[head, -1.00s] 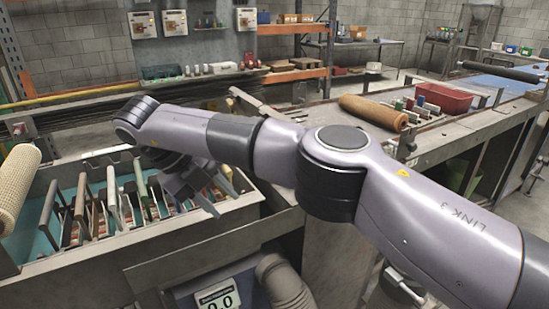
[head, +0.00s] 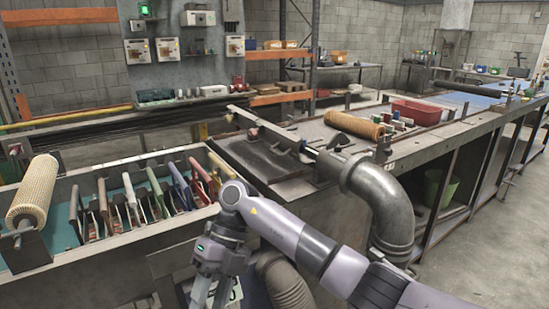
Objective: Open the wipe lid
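My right gripper (head: 211,292) points downward at the bottom of the head view, left of centre. Its two fingers are spread apart, and I see nothing between them. A flat grey metal panel (head: 168,262) lies behind and left of the fingers, above a unit with a small display (head: 236,292). I cannot tell whether this panel is the wipe lid, and my gripper and forearm hide part of it. I cannot tell whether the fingers touch anything. My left gripper is not in view.
A long trough (head: 75,255) with several upright coloured-handled tools lies left of my gripper. A mesh roll (head: 32,190) stands at its left end. A large grey duct (head: 385,205) and a workbench (head: 440,150) with a tan roll (head: 354,125) and a red bin (head: 416,112) are right.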

